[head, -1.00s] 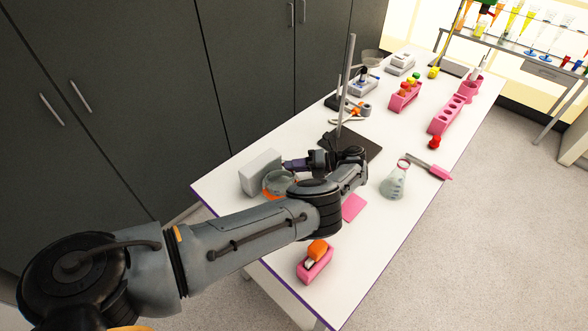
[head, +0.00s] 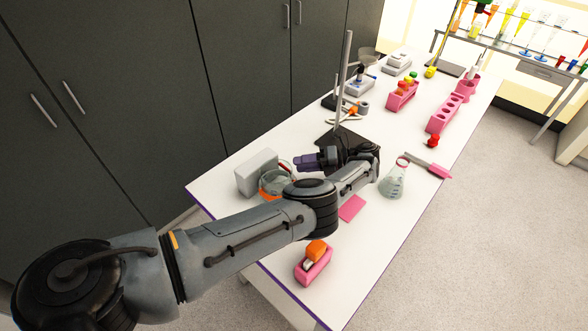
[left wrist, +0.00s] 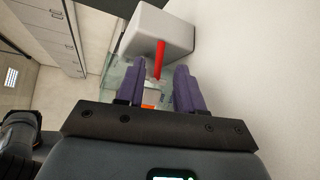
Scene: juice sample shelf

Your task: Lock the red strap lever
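The red strap lever (left wrist: 159,58) shows in the left wrist view as a red bar standing out in front of a pale grey block (left wrist: 160,30). A clear glass jar (left wrist: 120,80) with an orange part (left wrist: 148,106) is below and beside it. In the head view the jar (head: 272,181) stands beside the block (head: 256,172). My left gripper (left wrist: 160,68) is open, its purple fingers apart and empty. The lever's lower end appears in line with the gap between them; I cannot tell the depth. In the head view this gripper (head: 300,162) is just right of the jar. My right gripper is not in view.
A stand with a dark base (head: 362,146) and upright rod is behind my left gripper. A conical flask (head: 393,182), a pink card (head: 352,208) and a pink holder with an orange item (head: 315,262) are on the near side.

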